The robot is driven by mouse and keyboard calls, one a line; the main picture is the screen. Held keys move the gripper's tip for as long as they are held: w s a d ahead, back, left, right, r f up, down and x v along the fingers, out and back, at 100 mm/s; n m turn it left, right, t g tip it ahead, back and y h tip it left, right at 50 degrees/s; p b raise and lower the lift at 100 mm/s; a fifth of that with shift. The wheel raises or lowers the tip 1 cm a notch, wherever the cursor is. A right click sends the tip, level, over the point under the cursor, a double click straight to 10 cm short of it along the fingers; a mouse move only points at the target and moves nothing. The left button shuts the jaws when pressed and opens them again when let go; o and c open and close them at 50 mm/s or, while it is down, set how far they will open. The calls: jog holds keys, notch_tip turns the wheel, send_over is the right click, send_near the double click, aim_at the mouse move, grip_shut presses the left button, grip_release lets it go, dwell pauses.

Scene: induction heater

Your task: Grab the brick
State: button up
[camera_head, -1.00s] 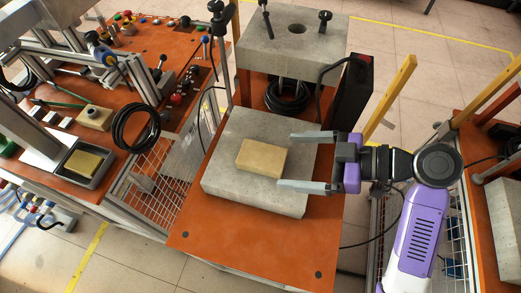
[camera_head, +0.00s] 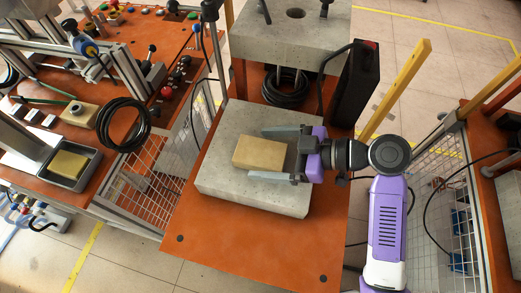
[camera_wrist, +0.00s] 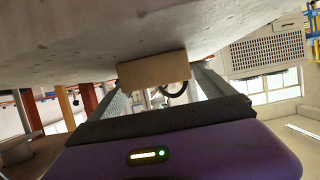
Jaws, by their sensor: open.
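The tan brick (camera_head: 259,153) lies flat on the grey stone slab (camera_head: 222,190) on the orange table. My gripper (camera_head: 256,154) is open, coming in from the right, with one finger on the far side and one on the near side of the brick's right end. The fingers reach partly along the brick, and I cannot tell if either touches it. In the wrist view the brick (camera_wrist: 153,70) shows ahead between the two fingers, against the slab surface (camera_wrist: 80,40).
A concrete block on posts (camera_head: 290,45) stands behind the slab, with a coiled black cable (camera_head: 285,88) under it. A black box (camera_head: 354,88) and a yellow post (camera_head: 395,88) stand right of it. The front of the orange table (camera_head: 240,238) is clear.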

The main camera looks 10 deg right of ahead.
jog(key=shift+x, duration=0.9)
jog(key=c, duration=1.7)
jog(key=shift+r, duration=0.1)
